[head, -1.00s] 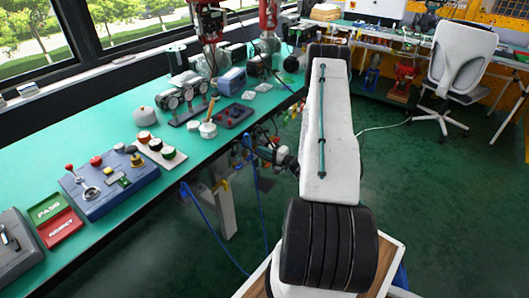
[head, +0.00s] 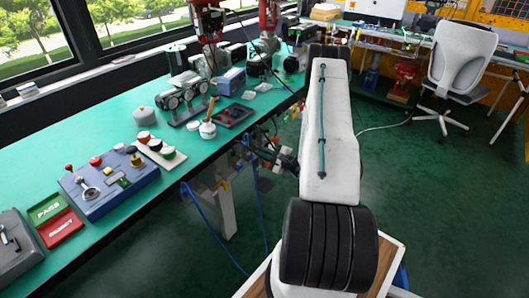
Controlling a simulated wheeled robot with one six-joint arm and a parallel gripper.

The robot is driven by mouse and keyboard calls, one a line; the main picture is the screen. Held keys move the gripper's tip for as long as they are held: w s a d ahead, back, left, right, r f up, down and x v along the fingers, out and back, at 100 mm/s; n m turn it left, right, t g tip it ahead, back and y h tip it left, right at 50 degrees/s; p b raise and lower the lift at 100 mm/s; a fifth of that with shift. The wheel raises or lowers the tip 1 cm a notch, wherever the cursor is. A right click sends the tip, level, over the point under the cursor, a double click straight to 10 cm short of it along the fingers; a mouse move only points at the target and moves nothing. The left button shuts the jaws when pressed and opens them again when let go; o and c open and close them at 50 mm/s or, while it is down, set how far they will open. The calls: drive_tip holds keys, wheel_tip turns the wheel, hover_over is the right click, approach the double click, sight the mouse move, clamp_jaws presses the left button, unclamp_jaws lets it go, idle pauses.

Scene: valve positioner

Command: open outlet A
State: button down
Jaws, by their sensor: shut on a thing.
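The bench front carries a small cluster of valve parts and fittings (head: 222,174) with blue hoses (head: 203,222) hanging from it, below the green bench top. My gripper (head: 252,149) is at this cluster, reaching in from the right under the bench edge. It is shut on a small valve part there. The held part is mostly hidden by the gripper and too small to make out. I cannot read any outlet label, so which outlet is A does not show.
The green bench top (head: 120,112) runs along the left. A white chair (head: 460,65) stands far right. The green floor (head: 440,190) is clear.

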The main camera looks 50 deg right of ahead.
drive_tip(key=shift+m, duration=5)
drive_tip(key=c, duration=1.5)
unclamp_jaws()
drive_tip(key=shift+s+d, duration=0.15)
drive_tip(key=shift+s, duration=1.85)
drive_tip(key=shift+s+d, duration=0.15)
drive_tip(key=shift+s, duration=1.8)
